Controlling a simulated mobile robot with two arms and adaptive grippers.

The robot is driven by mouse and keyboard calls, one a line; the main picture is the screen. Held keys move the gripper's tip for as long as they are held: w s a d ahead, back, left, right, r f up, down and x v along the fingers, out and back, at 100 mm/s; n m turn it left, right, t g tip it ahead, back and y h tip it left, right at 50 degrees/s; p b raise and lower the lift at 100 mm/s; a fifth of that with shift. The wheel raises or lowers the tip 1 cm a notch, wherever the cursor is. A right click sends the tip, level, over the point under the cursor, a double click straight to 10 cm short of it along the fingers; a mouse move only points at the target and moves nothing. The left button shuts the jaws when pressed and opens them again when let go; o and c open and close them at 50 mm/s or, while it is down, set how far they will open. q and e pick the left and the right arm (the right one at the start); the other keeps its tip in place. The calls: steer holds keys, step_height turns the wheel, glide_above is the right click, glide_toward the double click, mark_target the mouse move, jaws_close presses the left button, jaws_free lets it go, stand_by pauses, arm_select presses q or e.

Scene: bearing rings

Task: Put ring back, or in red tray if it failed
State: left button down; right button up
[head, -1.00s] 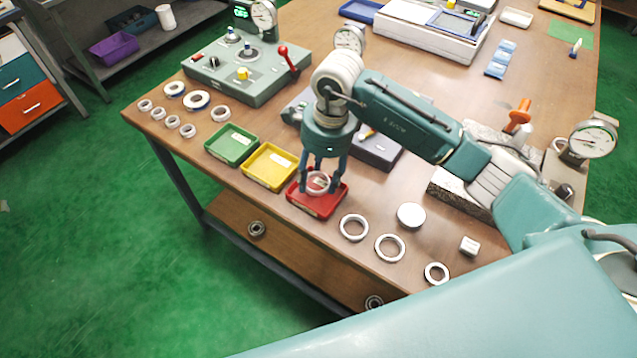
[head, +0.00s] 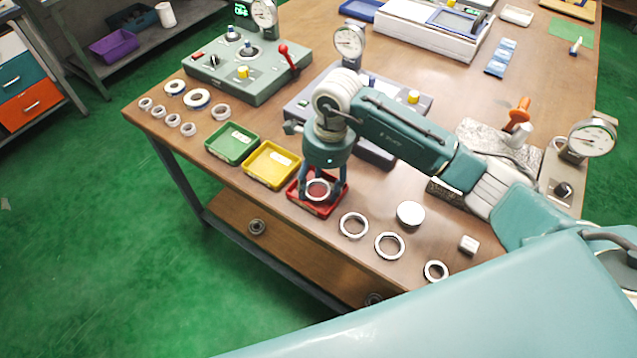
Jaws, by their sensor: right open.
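A metal ring (head: 317,189) lies in the red tray (head: 329,211) near the front edge of the table. My right gripper (head: 321,192) is directly over the red tray, pointing down, with its fingers apart on either side of the ring. The fingers partly hide the tray and the ring's sides. My left gripper is not in view.
A yellow tray (head: 270,165) and a green tray (head: 231,144) stand left of the red one. Rings (head: 353,225) lie to its right, with a round disc (head: 410,213) and a small block (head: 468,244). Several rings (head: 197,98) lie at far left, by a gauge box (head: 245,72).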

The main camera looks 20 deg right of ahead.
mark_target(325, 189)
steer(key=shift+r, duration=0.4)
step_height(325, 189, up, 11)
steer(key=d+b, duration=0.1)
steer(key=b, duration=0.1)
steer(key=shift+s+d+r+b, duration=0.15)
steer(key=shift+s+d+b, duration=0.1)
steer(key=shift+b, duration=0.15)
